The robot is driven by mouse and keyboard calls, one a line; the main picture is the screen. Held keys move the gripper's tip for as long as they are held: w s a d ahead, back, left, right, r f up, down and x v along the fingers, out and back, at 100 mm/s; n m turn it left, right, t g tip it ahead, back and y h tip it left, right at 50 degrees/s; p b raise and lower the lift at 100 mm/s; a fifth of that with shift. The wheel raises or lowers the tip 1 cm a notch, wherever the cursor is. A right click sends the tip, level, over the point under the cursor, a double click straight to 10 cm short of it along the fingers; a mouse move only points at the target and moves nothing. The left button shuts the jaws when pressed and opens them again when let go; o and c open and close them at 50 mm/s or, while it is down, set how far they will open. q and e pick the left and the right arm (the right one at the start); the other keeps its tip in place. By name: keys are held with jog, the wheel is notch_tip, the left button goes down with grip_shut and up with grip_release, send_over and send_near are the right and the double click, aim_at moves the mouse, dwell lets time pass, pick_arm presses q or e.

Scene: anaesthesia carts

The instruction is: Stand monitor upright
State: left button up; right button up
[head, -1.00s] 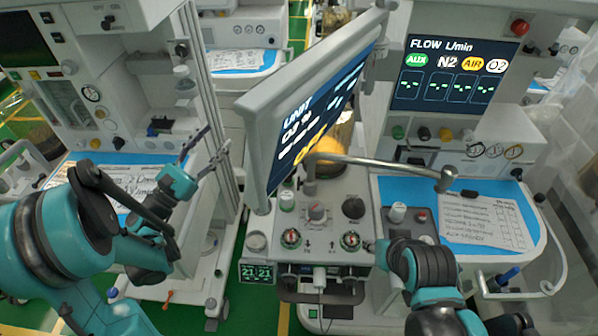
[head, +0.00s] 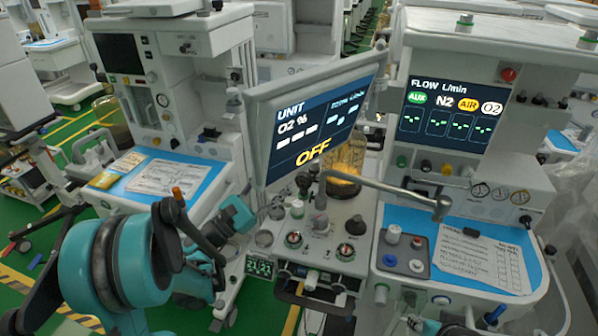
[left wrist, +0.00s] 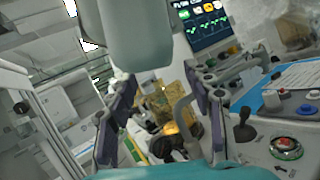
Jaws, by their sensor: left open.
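The monitor (head: 313,118) is a white-framed screen reading UNIT, O2 % and OFF. In the head view it leans, its top edge rising to the right, above the middle cart's knob panel. A grey bar arm (head: 385,189) runs beside its lower right. My left gripper (head: 264,202) is below the monitor's lower left corner, apart from it as far as I can tell. In the left wrist view its two dark fingers (left wrist: 162,112) are spread with nothing gripped between them. The monitor is not clearly identifiable there. My right gripper is not visible; only a bit of teal arm shows at the bottom.
The right cart has a flow display (head: 447,113) and a blue work surface (head: 515,282) with a paper sheet. Another cart (head: 180,80) stands behind my left arm. Green floor shows at left.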

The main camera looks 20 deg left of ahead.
pick_arm(q)
jog(key=b+x, duration=0.1)
jog(key=x, duration=0.4)
jog(key=shift+w+d+r, duration=0.1)
jog(key=shift+w+d, duration=0.15)
